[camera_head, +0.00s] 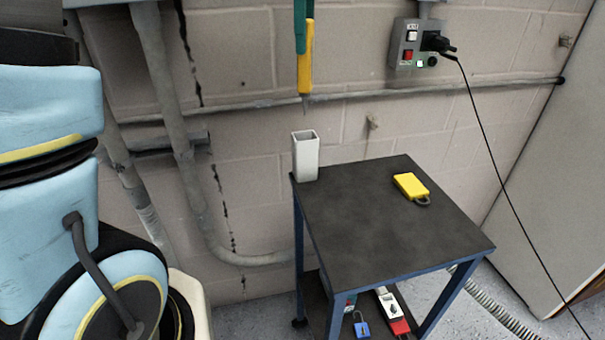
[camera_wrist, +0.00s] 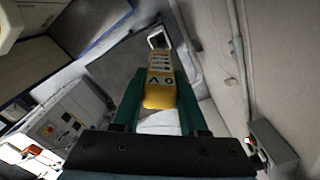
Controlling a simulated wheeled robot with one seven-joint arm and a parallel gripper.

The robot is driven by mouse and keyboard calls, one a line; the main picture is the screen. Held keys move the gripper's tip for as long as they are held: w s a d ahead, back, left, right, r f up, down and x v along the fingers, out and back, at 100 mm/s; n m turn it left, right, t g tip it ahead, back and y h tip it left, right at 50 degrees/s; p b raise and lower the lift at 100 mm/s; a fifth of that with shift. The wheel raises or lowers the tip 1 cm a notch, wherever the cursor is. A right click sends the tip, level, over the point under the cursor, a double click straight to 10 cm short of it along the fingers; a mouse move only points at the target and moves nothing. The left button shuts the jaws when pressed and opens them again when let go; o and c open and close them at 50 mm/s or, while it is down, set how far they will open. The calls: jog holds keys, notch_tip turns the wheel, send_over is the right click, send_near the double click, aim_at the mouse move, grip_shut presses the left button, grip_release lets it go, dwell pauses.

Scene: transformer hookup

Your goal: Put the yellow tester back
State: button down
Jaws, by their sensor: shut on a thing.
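The yellow tester (camera_head: 306,62) is a slim stick with a dark thin tip pointing down. My gripper (camera_head: 304,30) has green fingers and is shut on the tester's upper end. The tester hangs upright above a white square open-topped holder (camera_head: 305,160) at the table's back left corner, with a clear gap between tip and rim. In the wrist view, the tester (camera_wrist: 159,85) lies between the green fingers of my gripper (camera_wrist: 160,105), and the holder's opening (camera_wrist: 158,38) shows beyond its far end.
The dark table top (camera_head: 385,235) also bears a yellow padlock-like item (camera_head: 411,186). Its lower shelf holds a blue padlock (camera_head: 361,326) and a red-and-white device (camera_head: 393,312). A grey wall box (camera_head: 417,45) with a plugged black cable (camera_head: 490,150) is at upper right. Pipes run along the wall.

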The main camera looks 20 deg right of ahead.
aim_at(305, 114)
notch_tip(305, 114, up, 2)
jog(key=m+b, duration=0.4)
jog(key=m, duration=0.7)
jog(key=shift+d+r+b, duration=0.1)
jog(key=shift+b, duration=0.2)
jog(key=shift+m, duration=0.3)
notch_tip(305, 114, down, 18)
jog(key=shift+r+p, duration=0.15)
jog(key=shift+p, duration=0.3)
jog(key=shift+c, duration=2.2)
grip_release()
